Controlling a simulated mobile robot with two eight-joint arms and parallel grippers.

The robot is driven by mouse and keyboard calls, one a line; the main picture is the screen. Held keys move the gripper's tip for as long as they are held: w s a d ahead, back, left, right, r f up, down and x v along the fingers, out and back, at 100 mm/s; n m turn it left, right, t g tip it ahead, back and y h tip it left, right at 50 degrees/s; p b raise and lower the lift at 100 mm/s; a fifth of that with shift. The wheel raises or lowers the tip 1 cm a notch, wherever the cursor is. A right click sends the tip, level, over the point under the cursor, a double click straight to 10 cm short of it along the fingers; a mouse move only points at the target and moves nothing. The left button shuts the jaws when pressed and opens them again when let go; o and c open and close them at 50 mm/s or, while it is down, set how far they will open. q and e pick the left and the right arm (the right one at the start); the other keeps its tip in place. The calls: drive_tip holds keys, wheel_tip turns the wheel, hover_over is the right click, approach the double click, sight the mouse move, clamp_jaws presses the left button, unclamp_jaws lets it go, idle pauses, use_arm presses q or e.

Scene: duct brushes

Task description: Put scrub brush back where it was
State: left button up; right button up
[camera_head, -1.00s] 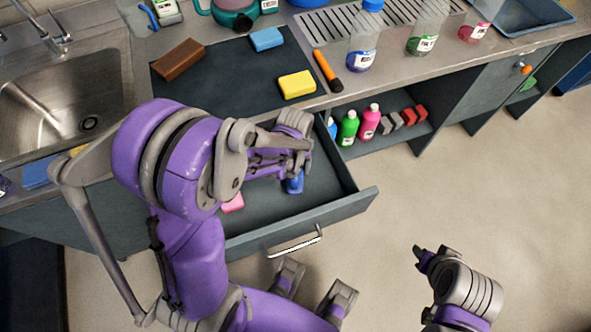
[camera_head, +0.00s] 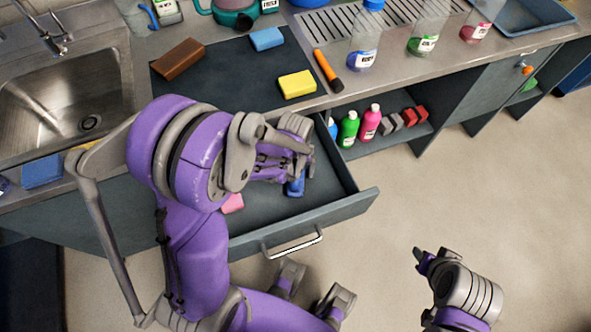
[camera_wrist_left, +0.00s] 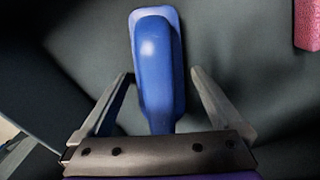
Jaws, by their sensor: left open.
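A blue scrub brush (camera_head: 296,184) with a rounded handle lies in the open drawer (camera_head: 330,211), partly hidden by my left arm in the head view. My left gripper (camera_head: 300,166) is down in the drawer over the brush. In the left wrist view the brush (camera_wrist_left: 157,65) lies between the open fingers of my left gripper (camera_wrist_left: 160,76), with dark gaps visible on both sides. My right gripper (camera_head: 431,258) hangs over the floor at the right, away from the drawer; its finger opening is unclear.
A pink block (camera_head: 232,203) lies in the drawer, left of the brush. On the counter are a brown block (camera_head: 180,58), a yellow sponge (camera_head: 297,84) and an orange-handled tool (camera_head: 327,70). Bottles stand on the shelf (camera_head: 385,140) beside the drawer.

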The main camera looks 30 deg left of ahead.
use_arm(q)
wheel_tip(320, 180, up, 12)
drive_tip(key=shift+r+p, duration=0.1)
drive_tip(key=shift+p, duration=1)
drive_tip(key=shift+s+r, duration=0.2)
drive_tip(key=shift+r, duration=0.1)
drive_tip(key=s+d+r+m+t, duration=0.3)
drive_tip(key=s+r+m+t, duration=0.1)
drive_tip(key=s, duration=0.6)
drive_tip(key=shift+r+m+t, duration=0.3)
drive_tip(key=shift+m+t, duration=0.3)
drive_tip(key=shift+m, duration=0.1)
drive_tip(key=shift+w, duration=0.1)
